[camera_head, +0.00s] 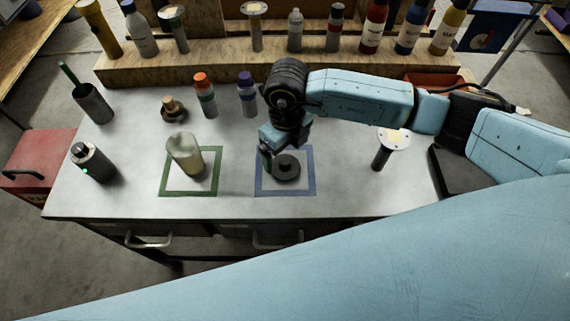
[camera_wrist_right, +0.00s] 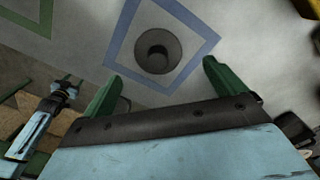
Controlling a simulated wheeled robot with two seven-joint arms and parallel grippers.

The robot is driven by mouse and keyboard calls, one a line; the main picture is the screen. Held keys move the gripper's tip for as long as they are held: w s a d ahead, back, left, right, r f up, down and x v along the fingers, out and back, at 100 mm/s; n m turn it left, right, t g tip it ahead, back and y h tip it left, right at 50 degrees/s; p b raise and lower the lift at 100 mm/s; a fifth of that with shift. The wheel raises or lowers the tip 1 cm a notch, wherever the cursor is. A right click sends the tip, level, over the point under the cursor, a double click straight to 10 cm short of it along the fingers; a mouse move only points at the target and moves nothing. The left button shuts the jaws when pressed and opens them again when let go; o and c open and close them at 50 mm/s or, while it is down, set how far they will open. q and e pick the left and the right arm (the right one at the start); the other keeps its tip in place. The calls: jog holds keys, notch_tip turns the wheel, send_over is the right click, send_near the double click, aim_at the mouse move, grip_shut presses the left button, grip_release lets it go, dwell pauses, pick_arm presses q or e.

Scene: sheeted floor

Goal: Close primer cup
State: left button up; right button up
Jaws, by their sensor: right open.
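A cloudy, pale yellowish cup (camera_head: 187,157) stands inside the green square outline (camera_head: 162,184) on the grey table; I take it as the primer cup. A dark round lid with a raised knob (camera_head: 287,169) lies inside the blue square outline (camera_head: 312,187). The lid also shows in the right wrist view (camera_wrist_right: 174,61). My right gripper (camera_head: 268,160) is above the lid, partly in front of the blue square. Its green fingers (camera_wrist_right: 163,70) are spread apart with nothing between them. A small light-blue arm end (camera_wrist_right: 64,89), probably my left, shows in the right wrist view.
Two capped bottles (camera_head: 205,96) (camera_head: 247,96) and a brass-coloured piece (camera_head: 173,108) stand behind the squares. A dark cylinder (camera_head: 92,162) and a holder (camera_head: 94,103) are at the left. A white-topped post (camera_head: 390,146) stands at the right. A wooden shelf (camera_head: 180,72) runs behind.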

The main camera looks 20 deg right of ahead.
aim_at(285, 160)
notch_tip(285, 160, down, 5)
jog(key=shift+a+f, duration=0.1)
jog(key=shift+a, duration=0.05)
dwell(0.4)
jog(key=c, duration=1.1)
